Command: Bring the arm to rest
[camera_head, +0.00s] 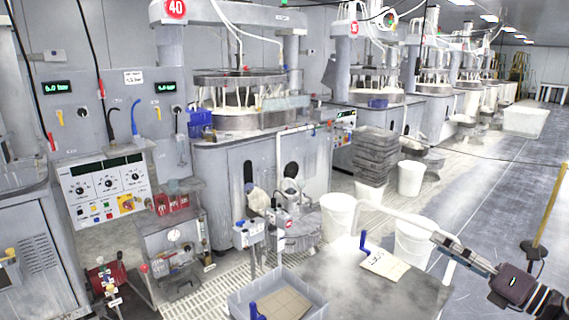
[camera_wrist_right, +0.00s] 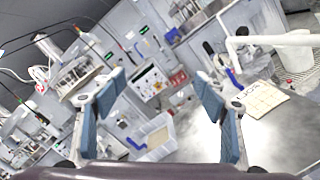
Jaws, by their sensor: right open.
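My right gripper (camera_head: 468,264) is at the lower right of the head view, over the right side of the grey-topped table (camera_head: 350,290). In the right wrist view its two blue-grey fingers stand wide apart, with nothing between the fingertips (camera_wrist_right: 160,85). It holds nothing. My left gripper is not in view.
A note card (camera_head: 385,264) and a blue-handled tool (camera_head: 363,243) are on the table. A grey tray (camera_head: 277,290) stands at its left. A white pipe (camera_head: 400,216) runs close to the gripper. White buckets (camera_head: 411,178) stand behind.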

